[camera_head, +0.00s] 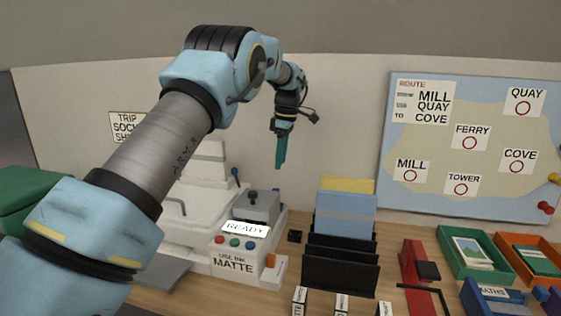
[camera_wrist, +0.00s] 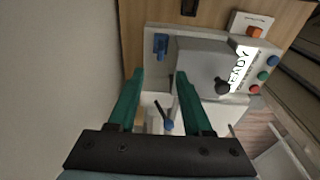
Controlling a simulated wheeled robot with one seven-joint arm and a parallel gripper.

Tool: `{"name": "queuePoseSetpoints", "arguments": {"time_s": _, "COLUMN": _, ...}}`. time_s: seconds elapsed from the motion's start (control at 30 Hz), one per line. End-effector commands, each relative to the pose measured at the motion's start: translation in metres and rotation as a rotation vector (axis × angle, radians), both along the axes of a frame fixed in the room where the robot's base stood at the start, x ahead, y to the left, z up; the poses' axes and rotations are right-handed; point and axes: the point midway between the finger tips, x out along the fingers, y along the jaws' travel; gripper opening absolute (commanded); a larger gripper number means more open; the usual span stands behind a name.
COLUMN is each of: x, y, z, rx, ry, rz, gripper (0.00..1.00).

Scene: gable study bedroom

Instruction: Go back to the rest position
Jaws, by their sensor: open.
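My gripper (camera_head: 281,150) hangs from the raised arm with its teal fingers pointing down, above and behind the white machine (camera_head: 195,225). In the wrist view my gripper (camera_wrist: 160,85) has its two fingers apart with nothing held between them. The machine shows beneath and beyond the fingers, with a grey block with a black knob (camera_wrist: 222,86) and a lit READY display (camera_head: 247,229). A blue-tipped lever (camera_wrist: 168,125) is seen between the fingers, lower down.
A black rack (camera_head: 340,275) with blue and yellow folders stands right of the machine. A red stapler-like tool (camera_head: 415,275), a green tray (camera_head: 470,262) and an orange tray (camera_head: 530,258) are further right. A map board (camera_head: 470,150) leans at the back wall.

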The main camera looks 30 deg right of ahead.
Motion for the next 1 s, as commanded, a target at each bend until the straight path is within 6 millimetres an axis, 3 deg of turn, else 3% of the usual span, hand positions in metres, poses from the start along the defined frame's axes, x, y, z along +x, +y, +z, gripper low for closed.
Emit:
{"name": "queuePoseSetpoints", "arguments": {"time_s": 0.27, "x": 0.0, "y": 0.001, "z": 0.0, "rx": 0.0, "ry": 0.0, "rz": 0.0, "gripper": 0.5}}
{"name": "queuePoseSetpoints", "arguments": {"time_s": 0.37, "x": 0.005, "y": 0.011, "z": 0.001, "rx": -0.001, "ry": 0.003, "rz": -0.01, "gripper": 0.5}}
{"name": "queuePoseSetpoints", "arguments": {"time_s": 0.43, "x": 0.013, "y": 0.03, "z": 0.002, "rx": -0.008, "ry": 0.006, "rz": -0.035, "gripper": 0.5}}
{"name": "queuePoseSetpoints", "arguments": {"time_s": 0.6, "x": 0.033, "y": 0.111, "z": 0.004, "rx": -0.031, "ry": 0.013, "rz": -0.159, "gripper": 0.5}}
{"name": "queuePoseSetpoints", "arguments": {"time_s": 0.73, "x": 0.034, "y": 0.179, "z": 0.003, "rx": -0.048, "ry": 0.004, "rz": -0.275, "gripper": 0.5}}
{"name": "queuePoseSetpoints", "arguments": {"time_s": 0.87, "x": 0.019, "y": 0.247, "z": -0.002, "rx": -0.057, "ry": -0.012, "rz": -0.395, "gripper": 0.5}}
{"name": "queuePoseSetpoints", "arguments": {"time_s": 1.0, "x": -0.011, "y": 0.316, "z": -0.009, "rx": -0.052, "ry": -0.036, "rz": -0.525, "gripper": 0.5}}
